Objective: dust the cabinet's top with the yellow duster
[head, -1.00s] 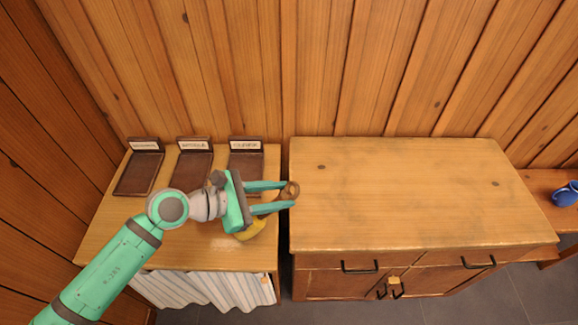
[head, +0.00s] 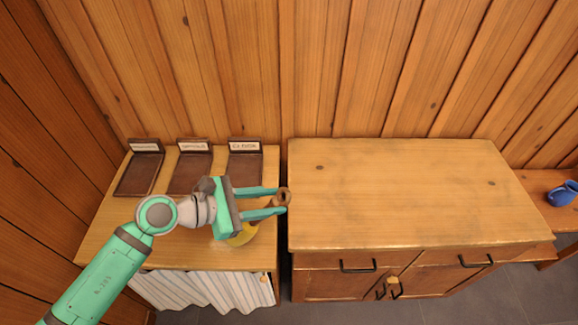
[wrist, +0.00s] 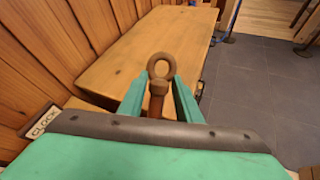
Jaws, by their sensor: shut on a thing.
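A side table (head: 100,235) under my arm bears three dark trays with labels, one of them the rightmost tray (head: 245,170). A striped cloth (head: 215,290) hangs at its front. A plank wall is behind.

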